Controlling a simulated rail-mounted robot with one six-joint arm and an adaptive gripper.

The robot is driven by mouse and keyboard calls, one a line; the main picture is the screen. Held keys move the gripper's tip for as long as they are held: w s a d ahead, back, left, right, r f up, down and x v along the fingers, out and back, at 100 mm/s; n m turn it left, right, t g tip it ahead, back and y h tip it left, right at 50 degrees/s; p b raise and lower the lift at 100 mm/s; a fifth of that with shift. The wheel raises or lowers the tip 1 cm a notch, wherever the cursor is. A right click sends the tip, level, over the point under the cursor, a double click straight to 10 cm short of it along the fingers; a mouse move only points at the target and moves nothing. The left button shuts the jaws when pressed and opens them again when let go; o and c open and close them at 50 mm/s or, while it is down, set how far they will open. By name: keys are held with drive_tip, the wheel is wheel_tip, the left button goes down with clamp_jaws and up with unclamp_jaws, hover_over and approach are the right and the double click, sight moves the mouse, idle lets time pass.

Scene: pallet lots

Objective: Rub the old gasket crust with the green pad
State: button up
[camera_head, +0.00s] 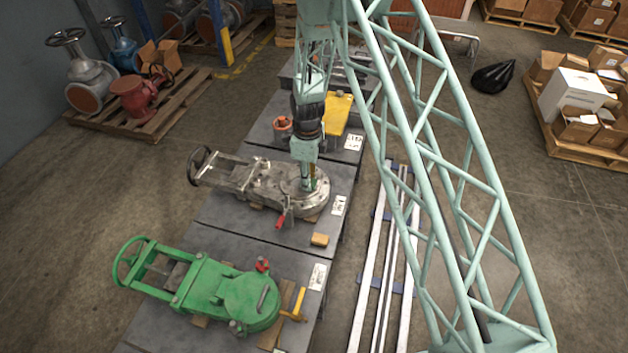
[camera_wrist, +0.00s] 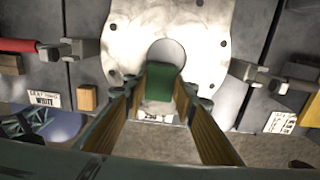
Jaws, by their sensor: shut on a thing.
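The bare grey metal valve (camera_head: 262,181) lies on the middle table. Its round flange, pale with bolt holes around a central bore, fills the top of the wrist view (camera_wrist: 205,40). My gripper (camera_head: 309,186) is over the flange's right part. In the wrist view my gripper (camera_wrist: 160,92) is shut on the green pad (camera_wrist: 160,80), which lies in front of the bore's lower edge. A strip of green shows at the fingertips in the head view. I cannot tell whether the pad touches the metal. No gasket crust can be told apart from the metal.
A red-handled clamp (camera_head: 281,219) and a small wooden block (camera_head: 319,240) sit at the valve's near side. A green valve (camera_head: 225,290) is on the nearest table. A yellow piece (camera_head: 337,112) and a reddish pot (camera_head: 283,125) stand behind. Long rails (camera_head: 387,260) lie at right.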

sight(319, 185)
drive_tip(key=shift+w+a, duration=0.15)
drive_tip(key=shift+a, duration=0.1)
drive_tip(key=shift+w+d+p, duration=0.1)
drive_tip(key=shift+w+p, duration=0.2)
drive_tip(key=shift+w, duration=0.05)
drive_tip(key=shift+s+d+b, duration=0.2)
drive_tip(key=shift+d+b, duration=0.15)
drive_tip(key=shift+d, duration=0.7)
drive_tip(key=shift+s+d+f, duration=0.15)
drive_tip(key=shift+d, duration=0.1)
drive_tip(key=shift+o, duration=0.2)
drive_tip(key=shift+d, duration=0.3)
drive_tip(key=shift+s+d, duration=0.2)
drive_tip(key=shift+d, duration=0.25)
drive_tip(key=shift+c, duration=0.2)
drive_tip(key=shift+w+b, duration=0.1)
drive_tip(key=shift+b, duration=0.5)
drive_tip(key=a, duration=0.2)
drive_tip(key=w+a, duration=0.1)
drive_tip(key=a, duration=0.1)
drive_tip(key=shift+r+p, duration=0.95)
drive_tip(key=shift+r, duration=3.35)
